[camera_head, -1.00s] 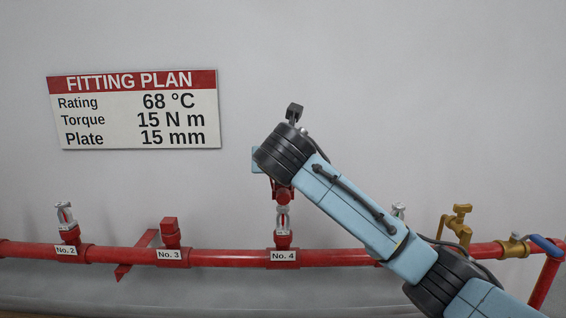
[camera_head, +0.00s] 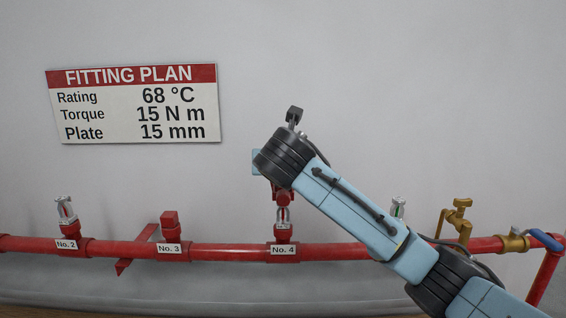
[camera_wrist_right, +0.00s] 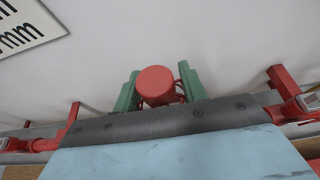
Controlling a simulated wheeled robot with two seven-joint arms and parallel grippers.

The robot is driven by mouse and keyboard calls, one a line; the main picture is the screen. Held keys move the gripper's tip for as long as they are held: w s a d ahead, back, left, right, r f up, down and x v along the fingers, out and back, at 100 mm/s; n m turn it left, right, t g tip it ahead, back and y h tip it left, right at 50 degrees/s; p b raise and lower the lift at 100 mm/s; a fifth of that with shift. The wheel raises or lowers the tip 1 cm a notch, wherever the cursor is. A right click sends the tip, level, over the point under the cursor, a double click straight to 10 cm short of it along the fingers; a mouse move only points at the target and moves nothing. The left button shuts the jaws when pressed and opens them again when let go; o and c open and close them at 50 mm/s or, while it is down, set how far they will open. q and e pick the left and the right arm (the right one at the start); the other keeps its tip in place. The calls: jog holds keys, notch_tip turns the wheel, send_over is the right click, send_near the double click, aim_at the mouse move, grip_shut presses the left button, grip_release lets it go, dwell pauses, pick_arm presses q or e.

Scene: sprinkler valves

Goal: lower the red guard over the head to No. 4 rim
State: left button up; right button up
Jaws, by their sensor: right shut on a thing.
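The red guard (camera_wrist_right: 155,82) sits between the green fingers of my right gripper (camera_wrist_right: 160,90), which is shut on it. In the head view the guard (camera_head: 283,198) shows just below my right wrist, directly above the No. 4 sprinkler head (camera_head: 283,217). The guard's lower edge is at the top of the head; I cannot tell whether they touch. The head stands upright on its red fitting, above the No. 4 label (camera_head: 283,250). My right wrist hides the fingers in the head view. My left gripper is not in view.
The red pipe (camera_head: 220,250) runs along the wall. It carries the No. 2 head (camera_head: 65,209), the red No. 3 plug (camera_head: 170,221), another head (camera_head: 398,207) behind my forearm, a brass valve (camera_head: 459,219) and a blue-handled valve (camera_head: 540,242). A fitting plan sign (camera_head: 133,104) hangs upper left.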

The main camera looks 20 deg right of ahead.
jog(key=shift+f, duration=1.65)
jog(key=shift+p, duration=0.5)
jog(key=shift+f, duration=1.95)
jog(key=o, duration=1.2)
jog(key=shift+f, duration=0.1)
jog(key=shift+o, duration=0.2)
